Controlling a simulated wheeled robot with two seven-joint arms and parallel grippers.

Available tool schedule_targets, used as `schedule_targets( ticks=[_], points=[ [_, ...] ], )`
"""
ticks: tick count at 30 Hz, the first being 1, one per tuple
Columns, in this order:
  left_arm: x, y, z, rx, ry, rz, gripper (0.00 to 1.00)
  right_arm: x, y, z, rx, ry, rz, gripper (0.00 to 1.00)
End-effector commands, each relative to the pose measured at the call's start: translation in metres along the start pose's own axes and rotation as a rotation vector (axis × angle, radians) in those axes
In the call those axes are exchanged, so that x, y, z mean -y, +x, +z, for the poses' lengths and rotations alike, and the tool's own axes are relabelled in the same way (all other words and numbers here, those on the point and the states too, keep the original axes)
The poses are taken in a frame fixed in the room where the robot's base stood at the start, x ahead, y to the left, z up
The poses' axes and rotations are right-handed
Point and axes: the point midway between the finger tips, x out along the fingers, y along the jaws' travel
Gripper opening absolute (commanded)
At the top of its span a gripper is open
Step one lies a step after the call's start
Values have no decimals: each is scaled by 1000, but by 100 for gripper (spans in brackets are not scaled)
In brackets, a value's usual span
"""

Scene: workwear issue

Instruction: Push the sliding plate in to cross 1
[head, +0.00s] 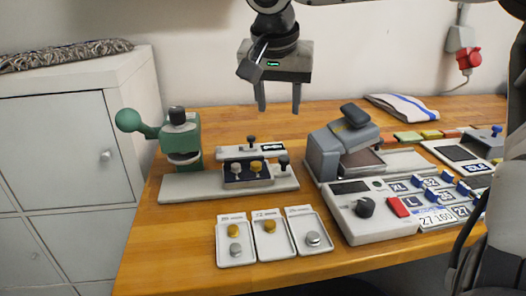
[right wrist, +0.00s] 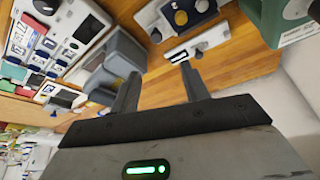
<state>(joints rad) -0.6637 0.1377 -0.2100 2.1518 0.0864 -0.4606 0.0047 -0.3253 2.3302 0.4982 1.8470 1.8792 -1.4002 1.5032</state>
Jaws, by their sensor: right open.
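The green press (head: 182,140) stands at the left on a grey base (head: 190,188). A dark blue plate (head: 247,176), which looks like the sliding plate, sits on the base right of the press, apart from it. It carries a grey and a yellow round piece, and a black knob (head: 284,160) stands at its right end. I cannot make out a cross marked 1. My right gripper (head: 279,106) is open and empty, above and behind the plate. The plate also shows at the top of the right wrist view (right wrist: 190,20). My left gripper is not in view.
A pale strip with a black knob (head: 251,139) lies behind the plate. Three white trays (head: 270,249) lie in front. A grey machine (head: 325,150) and a control box (head: 355,228) stand to the right. Bare table lies behind the strip.

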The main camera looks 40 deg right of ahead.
Motion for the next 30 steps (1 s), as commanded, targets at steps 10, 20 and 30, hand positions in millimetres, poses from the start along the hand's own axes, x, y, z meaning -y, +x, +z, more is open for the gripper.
schedule_targets(
  ticks=[10, 20, 30],
  points=[
    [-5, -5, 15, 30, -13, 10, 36, 0, 57, 1, 3, -1, 3, 46],
    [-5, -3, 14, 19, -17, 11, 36, -1, 126, 1, 2, -1, 2, 46],
    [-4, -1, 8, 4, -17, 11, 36, 0, 156, 0, 0, -1, -1, 46]
  ],
)
